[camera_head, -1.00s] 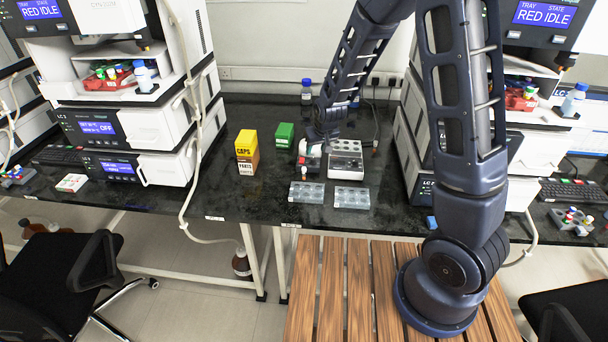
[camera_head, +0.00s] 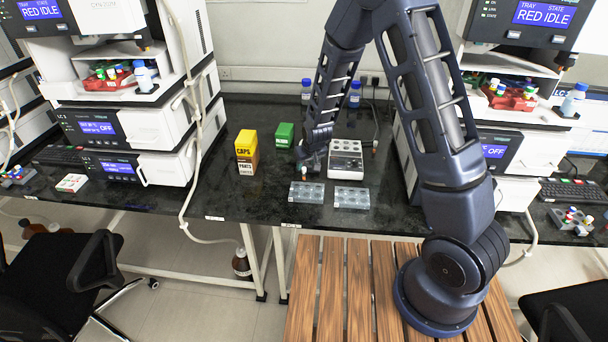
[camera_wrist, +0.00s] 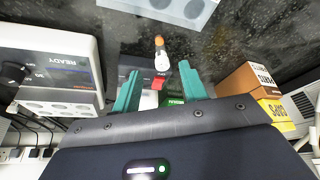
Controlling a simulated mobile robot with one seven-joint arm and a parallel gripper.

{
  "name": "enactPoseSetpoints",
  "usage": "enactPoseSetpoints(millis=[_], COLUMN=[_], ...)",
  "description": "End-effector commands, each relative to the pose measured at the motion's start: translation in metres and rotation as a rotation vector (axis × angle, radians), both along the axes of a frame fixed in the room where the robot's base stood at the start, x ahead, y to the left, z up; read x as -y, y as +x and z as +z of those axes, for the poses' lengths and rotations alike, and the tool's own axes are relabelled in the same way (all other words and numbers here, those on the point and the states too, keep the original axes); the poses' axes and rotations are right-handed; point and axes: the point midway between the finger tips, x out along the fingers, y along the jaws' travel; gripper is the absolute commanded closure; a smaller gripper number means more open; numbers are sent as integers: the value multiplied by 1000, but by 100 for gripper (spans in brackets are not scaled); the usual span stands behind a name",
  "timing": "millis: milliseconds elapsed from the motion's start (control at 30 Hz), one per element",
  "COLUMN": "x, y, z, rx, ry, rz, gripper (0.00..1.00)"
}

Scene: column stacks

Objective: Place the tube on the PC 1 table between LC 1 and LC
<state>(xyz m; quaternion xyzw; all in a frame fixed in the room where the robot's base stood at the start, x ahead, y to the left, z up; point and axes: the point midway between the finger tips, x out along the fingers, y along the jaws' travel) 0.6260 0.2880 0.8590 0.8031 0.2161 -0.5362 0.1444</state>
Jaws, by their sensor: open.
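A small tube (camera_wrist: 160,50) with an orange end and a whitish body shows in the wrist view. It lies just beyond my fingertips, apart from both fingers. Whether it stands on the table or on something else I cannot tell. My gripper (camera_wrist: 159,86) is open, with two teal fingers spread and nothing held between them. In the head view my gripper (camera_head: 312,168) is low over the black table (camera_head: 265,205), behind the clear racks, and hides what is beneath it. The LC 3 stack (camera_head: 125,130) is on the left and another LC stack (camera_head: 495,150) on the right.
Two clear racks (camera_head: 307,193) (camera_head: 351,198) lie near the front edge. A white READY device (camera_head: 346,165) stands right of my gripper. A yellow caps box (camera_head: 247,142) and a green box (camera_head: 284,137) stand left. The table left of the racks is free.

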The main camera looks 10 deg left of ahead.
Motion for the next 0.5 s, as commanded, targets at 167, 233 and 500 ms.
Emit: enactPoseSetpoints(millis=[167, 233, 500], x=[-5, -7, -12], y=[5, 7, 14], z=[-19, -27, -45], rx=[-2, -3, 0], ry=[-1, -1, 0], rz=[0, -1, 0], gripper=[57, 57, 57])
